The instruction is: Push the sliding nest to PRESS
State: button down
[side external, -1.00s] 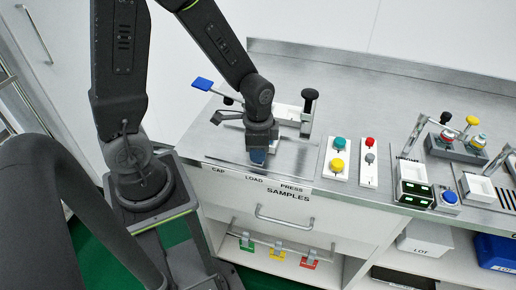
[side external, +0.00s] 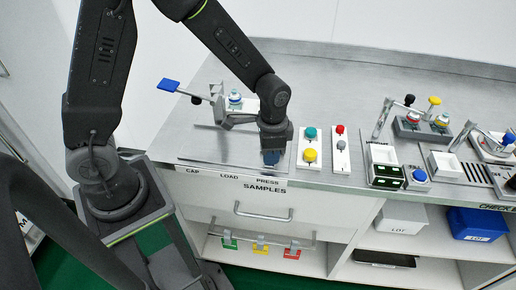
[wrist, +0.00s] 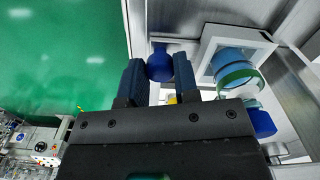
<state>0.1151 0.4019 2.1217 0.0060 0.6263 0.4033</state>
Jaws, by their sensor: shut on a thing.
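My gripper (side external: 271,155) is low over the front of the washer plate, just behind the PRESS label (side external: 267,181). In the wrist view its fingers (wrist: 160,75) are shut around a blue knob (wrist: 160,66), which I take to be the handle of the sliding nest. A white square frame (wrist: 240,33) with a blue-and-green round piece in it stands just right of the knob. My wrist hides most of the nest in the side view, so I cannot tell whether it is fully at the PRESS end. The LOAD label (side external: 229,175) and CAP label (side external: 192,171) lie to the left.
A blue paddle lever (side external: 168,86) stands back left, near a small blue-and-white round part (side external: 235,97). Two button panels, one with a yellow button (side external: 310,155) and one with a red button (side external: 340,129), stand close to the right. The left front of the plate is clear.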

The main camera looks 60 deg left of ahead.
jog(key=shift+w+d, duration=0.2)
jog(key=c, duration=1.3)
grip_release()
jog(key=o, duration=0.4)
jog(key=shift+o, duration=0.2)
jog(key=shift+r, duration=0.1)
notch_tip(320, 180, up, 14)
jog(key=shift+s, duration=0.1)
